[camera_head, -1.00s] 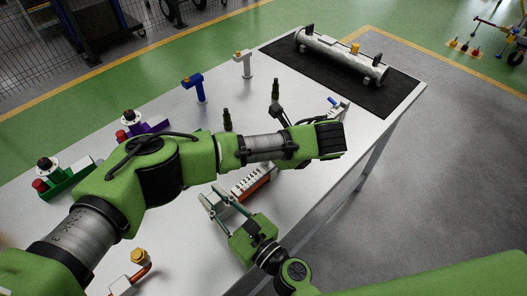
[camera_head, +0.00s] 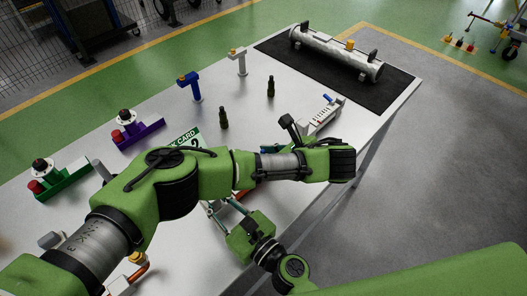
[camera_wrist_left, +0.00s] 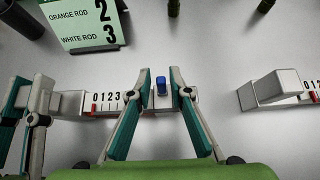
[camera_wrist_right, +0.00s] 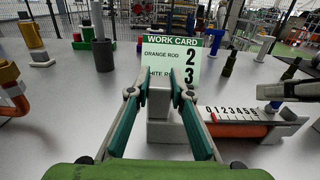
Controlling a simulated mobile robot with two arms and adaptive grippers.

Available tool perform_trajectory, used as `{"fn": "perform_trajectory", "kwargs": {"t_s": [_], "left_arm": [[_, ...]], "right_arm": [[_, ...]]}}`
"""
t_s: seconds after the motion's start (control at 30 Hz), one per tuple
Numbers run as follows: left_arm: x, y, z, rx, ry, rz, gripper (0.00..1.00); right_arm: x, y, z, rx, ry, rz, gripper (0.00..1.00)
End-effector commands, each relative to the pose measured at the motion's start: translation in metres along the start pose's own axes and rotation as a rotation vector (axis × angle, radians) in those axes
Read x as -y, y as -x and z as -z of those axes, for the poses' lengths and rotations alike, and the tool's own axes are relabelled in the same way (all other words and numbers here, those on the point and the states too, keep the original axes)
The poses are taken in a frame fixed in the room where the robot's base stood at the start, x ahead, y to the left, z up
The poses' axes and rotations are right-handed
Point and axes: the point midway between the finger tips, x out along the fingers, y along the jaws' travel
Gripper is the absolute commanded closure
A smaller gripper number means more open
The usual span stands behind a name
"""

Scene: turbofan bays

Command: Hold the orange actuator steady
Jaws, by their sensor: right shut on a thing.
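The orange actuator lies on the table; in the right wrist view its orange tube (camera_wrist_right: 238,130) and number scale run right from a grey end block (camera_wrist_right: 170,135). My right gripper (camera_wrist_right: 160,87) is shut on that block. In the head view my left forearm hides most of the actuator. In the left wrist view its scale (camera_wrist_left: 105,101) and a blue lever (camera_wrist_left: 161,85) show. My left gripper (camera_wrist_left: 160,76) is open above the actuator, its fingertips either side of the lever with a gap; contact is unclear.
A work card (camera_head: 188,138) stands behind. The white actuator (camera_head: 322,115) lies to the right, close to my left arm. Dark bottles (camera_head: 223,118), a purple fixture (camera_head: 140,132) and a green fixture (camera_head: 65,178) stand on the table. A long cylinder (camera_head: 335,55) lies on a black mat (camera_head: 385,92).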

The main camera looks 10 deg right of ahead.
Motion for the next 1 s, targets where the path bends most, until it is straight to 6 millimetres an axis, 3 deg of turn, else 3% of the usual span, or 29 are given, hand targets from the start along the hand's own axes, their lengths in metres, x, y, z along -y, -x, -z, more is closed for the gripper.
{"fn": "perform_trajectory", "kwargs": {"t_s": [0.43, 0.8, 1.0], "left_arm": [[0.001, 0.004, -0.007, 0.002, 0.003, 0.003, 0.75], [0.001, 0.047, -0.063, 0.001, 0.003, 0.005, 0.75], [0.001, 0.058, -0.078, 0.003, 0.001, 0.004, 0.75]], "right_arm": [[0.000, 0.000, 0.000, -0.001, 0.001, 0.001, 1.00], [0.000, 0.000, 0.001, -0.001, 0.001, 0.000, 1.00], [0.000, 0.000, 0.001, -0.001, 0.000, 0.000, 1.00]]}}
